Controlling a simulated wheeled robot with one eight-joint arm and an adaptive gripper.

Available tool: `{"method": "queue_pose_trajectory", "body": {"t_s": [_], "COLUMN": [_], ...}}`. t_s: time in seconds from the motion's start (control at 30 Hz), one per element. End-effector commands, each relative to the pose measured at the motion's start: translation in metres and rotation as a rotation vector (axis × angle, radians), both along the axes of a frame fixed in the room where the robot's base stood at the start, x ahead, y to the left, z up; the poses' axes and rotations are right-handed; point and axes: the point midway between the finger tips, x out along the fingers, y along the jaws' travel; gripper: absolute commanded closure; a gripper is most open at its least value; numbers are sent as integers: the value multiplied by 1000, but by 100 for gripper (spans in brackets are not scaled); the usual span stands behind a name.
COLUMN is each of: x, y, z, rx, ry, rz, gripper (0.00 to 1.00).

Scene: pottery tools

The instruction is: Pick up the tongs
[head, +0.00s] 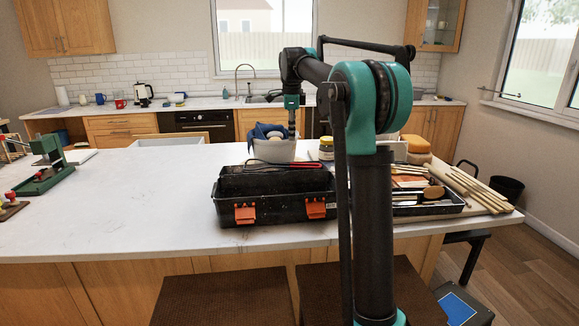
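A long thin tool with red handles and a dark looped end, which looks like the tongs (291,164), lies across the top of the black toolbox (280,209) on the white counter. My arm reaches forward over the counter, and its end with my gripper (291,130) points down at the white bowl (273,150), behind the tool. The gripper is small and partly lost against the bowl, so its fingers are not clear. I see nothing held in it.
A wooden tool tray (455,209) with sticks and brushes lies right of the toolbox, partly behind my arm. A blue cloth (262,131) sits in the bowl, with a jar (326,148) beside it. A green press (47,165) stands far left. The counter's left middle is clear.

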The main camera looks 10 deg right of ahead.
Motion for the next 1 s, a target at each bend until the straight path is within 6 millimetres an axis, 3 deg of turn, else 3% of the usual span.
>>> {"method": "queue_pose_trajectory", "body": {"t_s": [0.3, 0.53, 0.8, 1.0], "x": [11, 14, 22, 24], "y": [-2, -3, -7, -7], "z": [-54, -68, -104, -115], "rx": [0, 0, 0, 0], "ry": [0, 0, 0, 0], "rz": [0, 0, -1, 0], "gripper": [85, 85, 85, 85]}}
